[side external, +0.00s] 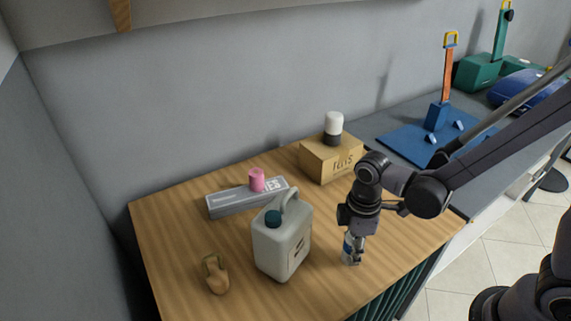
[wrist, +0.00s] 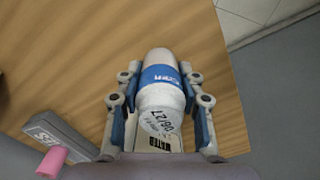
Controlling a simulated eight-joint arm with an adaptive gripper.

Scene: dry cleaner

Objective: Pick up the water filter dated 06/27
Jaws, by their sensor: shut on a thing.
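The water filter (wrist: 161,92) is a white cylinder with a blue band, and "06/27" is written on its end facing the wrist camera. In the wrist view it lies between the two fingers of my gripper (wrist: 160,100), which is shut on it. In the side view the filter (side external: 352,250) shows below my gripper (side external: 355,232), near the front edge of the wooden table. My gripper covers its upper part there. I cannot tell whether its lower end touches the table.
A grey jug (side external: 283,245) with a dark cap stands left of my gripper. Further left is a wooden kettlebell-like object (side external: 215,275). Behind are a grey box (side external: 228,202) with a pink cylinder (side external: 257,180) and a cardboard box (side external: 330,162) bearing a white-and-black cylinder (side external: 333,128).

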